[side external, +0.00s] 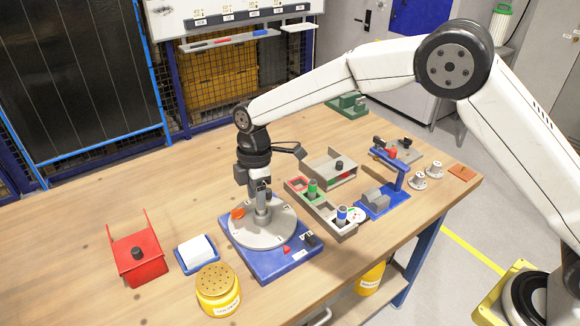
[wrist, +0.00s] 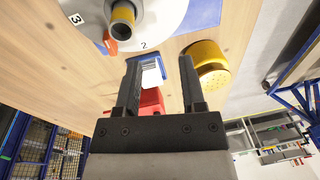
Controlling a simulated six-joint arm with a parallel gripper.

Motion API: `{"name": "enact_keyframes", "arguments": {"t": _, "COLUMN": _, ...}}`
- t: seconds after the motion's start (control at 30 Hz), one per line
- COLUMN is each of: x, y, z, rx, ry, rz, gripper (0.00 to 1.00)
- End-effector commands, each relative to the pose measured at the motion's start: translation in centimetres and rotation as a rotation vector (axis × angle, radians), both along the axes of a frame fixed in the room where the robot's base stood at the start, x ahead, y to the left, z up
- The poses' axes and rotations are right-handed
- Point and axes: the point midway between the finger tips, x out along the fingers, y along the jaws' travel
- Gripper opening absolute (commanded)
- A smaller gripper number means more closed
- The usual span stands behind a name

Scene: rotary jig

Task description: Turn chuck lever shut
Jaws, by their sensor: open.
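The rotary jig has a round grey plate (side external: 262,236) on a blue base (side external: 268,265). An upright grey cylindrical chuck stands on the plate, and its open end (wrist: 123,22) shows a yellowish ring in the wrist view. A small orange lever (side external: 238,213) is at the left of the plate in the side view; in the wrist view the orange lever (wrist: 110,43) is beside the chuck. My gripper (wrist: 158,58) is open, with nothing visibly held. It is above the plate near the chuck; in the side view its fingers overlap the chuck, so contact cannot be told.
A red bin (side external: 140,268), a blue tray with a white block (side external: 195,249) and a yellow perforated canister (side external: 217,289) stand left and front of the jig. Grey part trays (side external: 331,222) and a blue fixture (side external: 385,203) are to the right. The left tabletop is clear.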

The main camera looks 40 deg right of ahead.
Motion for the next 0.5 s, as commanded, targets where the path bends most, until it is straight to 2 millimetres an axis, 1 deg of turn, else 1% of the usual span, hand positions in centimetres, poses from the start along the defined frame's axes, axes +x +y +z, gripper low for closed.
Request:
{"name": "enact_keyframes", "arguments": {"t": 0.03, "x": 1.1, "y": -0.1, "z": -0.4, "rx": 0.054, "ry": -0.013, "rz": -0.011, "gripper": 0.51}}
{"name": "enact_keyframes", "arguments": {"t": 0.2, "x": 4.4, "y": -0.2, "z": -1.2, "rx": 0.207, "ry": -0.078, "rz": -0.031, "gripper": 0.51}}
{"name": "enact_keyframes", "arguments": {"t": 0.33, "x": 6.0, "y": -0.4, "z": -1.3, "rx": 0.273, "ry": -0.117, "rz": -0.042, "gripper": 0.51}}
{"name": "enact_keyframes", "arguments": {"t": 0.5, "x": 6.6, "y": -0.5, "z": -1.4, "rx": 0.299, "ry": -0.136, "rz": -0.047, "gripper": 0.51}}
